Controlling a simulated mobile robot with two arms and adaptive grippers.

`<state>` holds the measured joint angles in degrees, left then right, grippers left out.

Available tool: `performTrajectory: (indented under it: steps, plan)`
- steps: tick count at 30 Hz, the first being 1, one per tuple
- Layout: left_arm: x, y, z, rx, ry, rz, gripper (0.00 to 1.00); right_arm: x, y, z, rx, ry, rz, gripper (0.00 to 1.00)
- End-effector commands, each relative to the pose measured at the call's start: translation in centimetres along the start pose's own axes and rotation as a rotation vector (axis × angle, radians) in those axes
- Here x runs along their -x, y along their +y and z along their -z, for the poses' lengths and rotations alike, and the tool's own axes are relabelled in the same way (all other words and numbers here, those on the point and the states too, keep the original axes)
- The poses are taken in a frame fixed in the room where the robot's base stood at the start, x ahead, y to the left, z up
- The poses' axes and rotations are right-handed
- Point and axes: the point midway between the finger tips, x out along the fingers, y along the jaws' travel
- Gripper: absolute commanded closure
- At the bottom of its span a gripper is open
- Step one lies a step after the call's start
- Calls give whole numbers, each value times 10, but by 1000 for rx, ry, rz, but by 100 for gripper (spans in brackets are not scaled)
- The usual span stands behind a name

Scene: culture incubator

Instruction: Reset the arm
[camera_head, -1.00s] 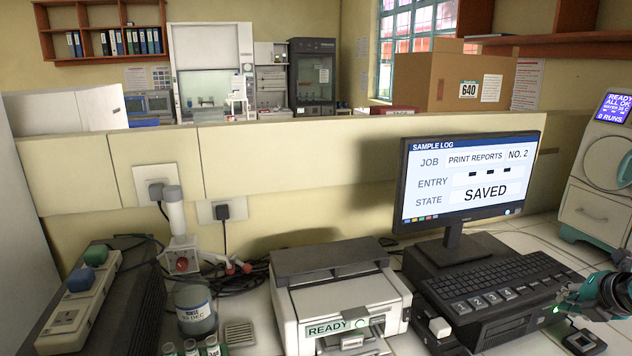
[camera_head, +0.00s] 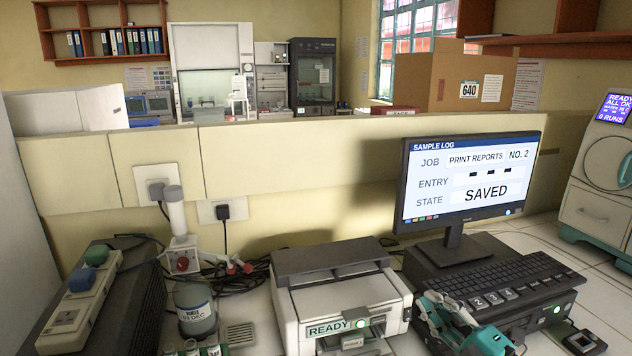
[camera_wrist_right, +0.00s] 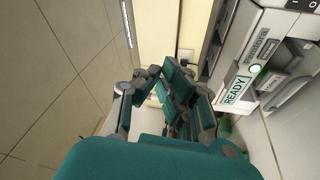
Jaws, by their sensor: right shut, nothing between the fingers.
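My right gripper (camera_head: 428,302) is teal and grey and shows at the bottom right of the head view, in front of the keyboard's left part and to the right of the printer. Its fingers are shut with nothing held; they also fill the middle of the right wrist view (camera_wrist_right: 165,78). My left gripper is not in view. The monitor (camera_head: 468,180) reads "SAMPLE LOG, PRINT REPORTS, NO. 2, SAVED".
The white printer (camera_head: 345,295) reads "READY"; it also shows in the right wrist view (camera_wrist_right: 295,25). The black keyboard (camera_head: 495,280) lies before the monitor. A labelled jar (camera_head: 195,308), cables and a power strip (camera_head: 80,308) crowd the left. A low partition (camera_head: 285,150) stands behind.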

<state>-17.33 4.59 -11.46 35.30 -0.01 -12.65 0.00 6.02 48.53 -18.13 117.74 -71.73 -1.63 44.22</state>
Motion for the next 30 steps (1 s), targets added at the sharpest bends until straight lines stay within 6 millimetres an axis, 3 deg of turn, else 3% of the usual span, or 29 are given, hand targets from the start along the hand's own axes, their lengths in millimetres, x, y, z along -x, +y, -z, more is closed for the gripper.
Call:
performTrajectory:
  steps: [2, 5, 8, 10, 15, 18, 28, 30]
  plan:
    - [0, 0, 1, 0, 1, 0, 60, 16, -1, -7, -197, -163, -134, 100]
    - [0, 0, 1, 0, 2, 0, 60, 51, -22, -32, -420, -438, -214, 100]
    - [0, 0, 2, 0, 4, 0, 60, 101, -70, -50, -632, -746, -184, 100]
    - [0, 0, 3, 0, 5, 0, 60, 137, -109, -49, -755, -934, -108, 100]
    - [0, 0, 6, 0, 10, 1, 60, 206, -182, -16, -961, -1237, 131, 100]
    - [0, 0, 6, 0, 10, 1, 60, 234, -208, 9, -1041, -1335, 260, 100]
    - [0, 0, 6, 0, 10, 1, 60, 298, -252, 95, -1233, -1497, 650, 100]
    - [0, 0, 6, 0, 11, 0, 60, 298, -269, 90, -1230, -1506, 668, 100]
